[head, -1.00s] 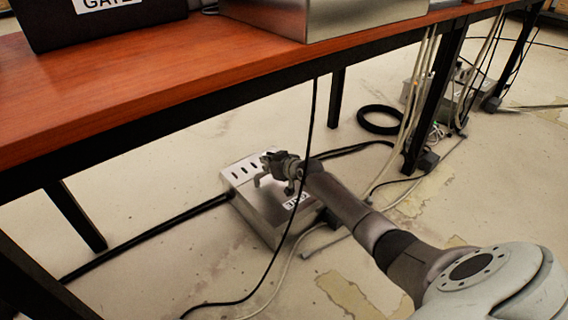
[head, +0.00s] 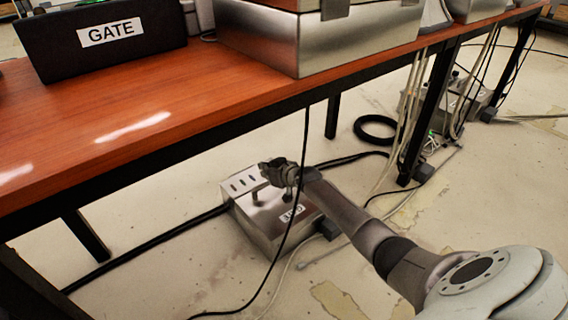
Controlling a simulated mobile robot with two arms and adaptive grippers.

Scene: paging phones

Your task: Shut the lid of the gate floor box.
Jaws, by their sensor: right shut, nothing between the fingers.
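The gate floor box (head: 265,232) is a metal box on the floor under the table's front edge. Its slotted panel (head: 245,181) shows at the back. Its lid (head: 268,208), with a white label (head: 292,214) partly covered by a black cable, appears to lie flat over the front part. Whether it is fully flush I cannot tell. My right gripper (head: 273,184) is shut and empty, just over the lid near the slotted panel. It hides part of the top, and contact is unclear. My left gripper is out of view.
A wooden table (head: 110,125) with dark legs stands over the floor at left and behind. It carries a black GATE sign (head: 108,35) and a metal case (head: 300,45). A black cable (head: 302,150) hangs before the box. Another floor box (head: 452,98) stands at back right.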

